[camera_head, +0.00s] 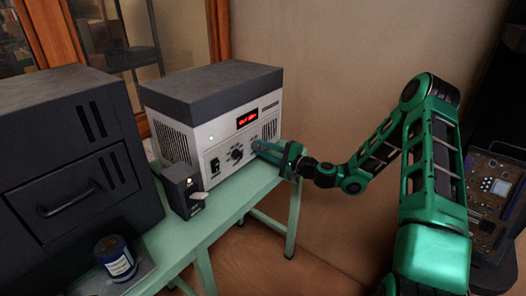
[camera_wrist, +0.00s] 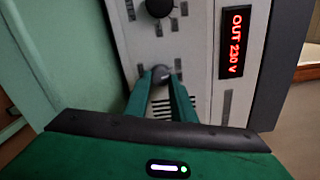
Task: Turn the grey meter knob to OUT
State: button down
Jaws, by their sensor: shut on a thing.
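The grey meter knob (camera_wrist: 161,72) is on the light front panel of the boxed unit (camera_head: 213,140), below the larger black knob (camera_wrist: 159,7) in the wrist view. My gripper (camera_wrist: 161,77) is shut on the grey knob, with one green finger on each side of it. In the head view my gripper (camera_head: 259,148) reaches the panel from the right and hides the grey knob. The red display (camera_wrist: 235,42) reads "OUT 230 V" in the wrist view. The knob's pointer mark is too small to read.
The unit stands on a pale green table (camera_head: 228,204). A small dark box (camera_head: 181,194) stands in front of it. A large dark cabinet (camera_head: 70,165) and a dark blue tin (camera_head: 116,258) are at the left. The floor right of the table is clear.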

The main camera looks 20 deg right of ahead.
jog(key=shift+f+n, duration=0.1)
jog(key=shift+n, duration=0.5)
jog(key=shift+s, duration=0.1)
jog(key=c, duration=1.5)
grip_release()
jog(key=v, duration=1)
jog(key=shift+s+d, duration=0.2)
jog(key=shift+s, duration=0.1)
